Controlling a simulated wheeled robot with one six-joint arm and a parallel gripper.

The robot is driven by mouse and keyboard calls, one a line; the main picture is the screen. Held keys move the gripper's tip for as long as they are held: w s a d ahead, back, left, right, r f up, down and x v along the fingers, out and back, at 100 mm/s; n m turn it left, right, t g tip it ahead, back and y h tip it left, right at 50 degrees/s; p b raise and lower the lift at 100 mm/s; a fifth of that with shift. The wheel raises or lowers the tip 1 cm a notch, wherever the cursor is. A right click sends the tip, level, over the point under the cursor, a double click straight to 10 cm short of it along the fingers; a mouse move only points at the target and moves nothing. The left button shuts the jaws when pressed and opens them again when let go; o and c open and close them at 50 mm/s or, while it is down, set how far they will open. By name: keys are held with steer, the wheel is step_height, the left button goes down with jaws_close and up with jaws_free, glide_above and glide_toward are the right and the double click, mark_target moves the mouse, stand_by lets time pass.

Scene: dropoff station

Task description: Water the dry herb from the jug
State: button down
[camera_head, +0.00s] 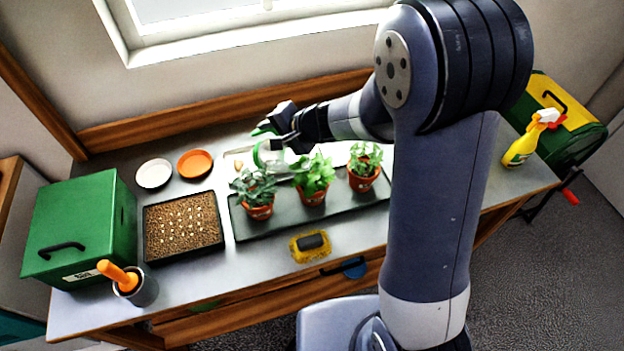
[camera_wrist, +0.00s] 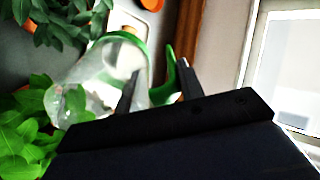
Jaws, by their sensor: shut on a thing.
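My gripper (camera_head: 283,139) is shut on the handle of a clear jug (camera_head: 268,157) with a green rim, behind the potted herbs. In the wrist view the jug (camera_wrist: 88,85) and its green handle show at my fingers (camera_wrist: 157,86); its tilt and water level are unclear. Three herbs in terracotta pots stand on a dark tray (camera_head: 245,228). The left herb (camera_head: 254,186) has darker, duller leaves, the middle herb (camera_head: 314,174) is bright green, and the right herb (camera_head: 364,160) is green with paler leaves. I cannot tell whether any soil is dry.
A seed tray (camera_head: 183,226), a white saucer (camera_head: 154,173), an orange saucer (camera_head: 195,164) and a green box (camera_head: 75,230) are at left. A grey cup (camera_head: 144,290) holds an orange-handled tool. A yellow sponge or brush (camera_head: 309,246) lies in front. A spray bottle (camera_head: 523,145) stands right.

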steer(key=shift+s+d+r+y+b, duration=0.1)
steer(key=shift+d+r+y+b, duration=0.15)
steer(key=shift+b, duration=0.35)
steer(key=shift+a+r, duration=0.1)
steer(key=shift+a, duration=0.05)
steer(key=shift+a+p, duration=0.2)
steer(key=shift+p, duration=0.1)
steer(key=shift+d+b, duration=0.3)
steer(key=shift+d, duration=0.05)
steer(key=shift+t, duration=0.3)
stand_by(0.7)
